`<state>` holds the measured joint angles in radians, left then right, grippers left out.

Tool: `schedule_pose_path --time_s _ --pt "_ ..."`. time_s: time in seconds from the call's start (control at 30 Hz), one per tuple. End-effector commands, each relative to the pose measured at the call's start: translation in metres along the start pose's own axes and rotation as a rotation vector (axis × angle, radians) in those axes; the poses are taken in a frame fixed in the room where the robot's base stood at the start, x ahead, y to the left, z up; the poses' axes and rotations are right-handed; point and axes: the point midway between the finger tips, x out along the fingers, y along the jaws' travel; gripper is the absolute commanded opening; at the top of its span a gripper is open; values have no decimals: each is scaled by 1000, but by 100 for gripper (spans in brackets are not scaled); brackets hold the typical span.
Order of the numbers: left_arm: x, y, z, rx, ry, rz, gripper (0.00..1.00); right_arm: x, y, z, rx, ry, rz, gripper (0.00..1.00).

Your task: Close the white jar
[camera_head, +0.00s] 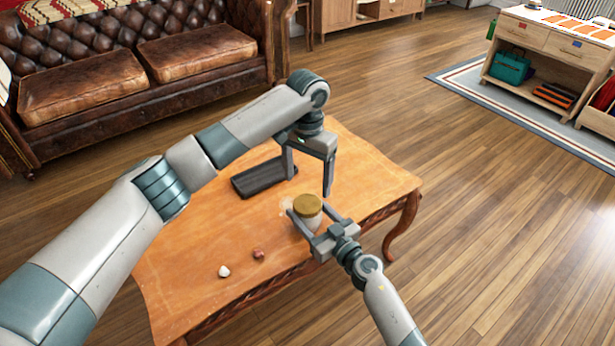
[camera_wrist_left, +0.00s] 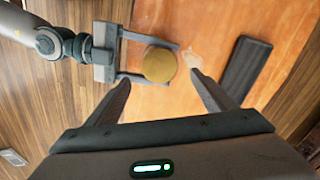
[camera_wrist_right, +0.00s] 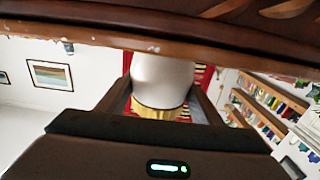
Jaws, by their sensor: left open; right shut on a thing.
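The white jar (camera_head: 311,224) is upright near the table's right edge. A gold lid (camera_head: 308,204) sits on its top; I cannot tell whether it is fully seated. My right gripper (camera_head: 309,211) is shut around the jar's body from the near side. In the right wrist view, the jar's white body (camera_wrist_right: 162,78) is between the fingers, with the gold lid below it in the picture. My left gripper (camera_head: 308,187) is open and empty, pointing down above and just behind the jar. The left wrist view shows the round lid (camera_wrist_left: 159,64) between the open fingertips.
A dark tray (camera_head: 262,180) lies on the orange wooden table (camera_head: 205,240) behind the jar. A small white object (camera_head: 223,271) and a small reddish one (camera_head: 258,254) lie near the front. A faint pale thing (camera_wrist_left: 191,59) is beside the jar. A leather sofa (camera_head: 130,65) stands behind.

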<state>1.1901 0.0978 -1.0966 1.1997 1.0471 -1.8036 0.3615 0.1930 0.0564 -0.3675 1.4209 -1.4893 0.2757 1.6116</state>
Motion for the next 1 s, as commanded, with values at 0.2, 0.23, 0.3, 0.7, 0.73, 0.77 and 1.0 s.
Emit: schedule_pose_path --time_s 0.2,0.23,0.3,0.7,0.73,0.77,1.0 --pt "-4 0 0 -38 0 0 77 0 0 0 1 0 0 0" --pt "-4 0 0 -38 0 0 77 0 0 0 1 0 0 0" --pt "-4 0 0 -37 0 0 77 0 0 0 1 0 0 0" --pt "10 0 1 -36 -3 0 77 0 0 0 1 0 0 0" --pt "13 0 1 -36 -2 0 77 0 0 0 1 0 0 0" --pt "16 0 1 -36 -2 0 77 0 0 0 1 0 0 0" --pt "47 0 1 -37 -2 0 77 0 0 0 1 0 0 0"
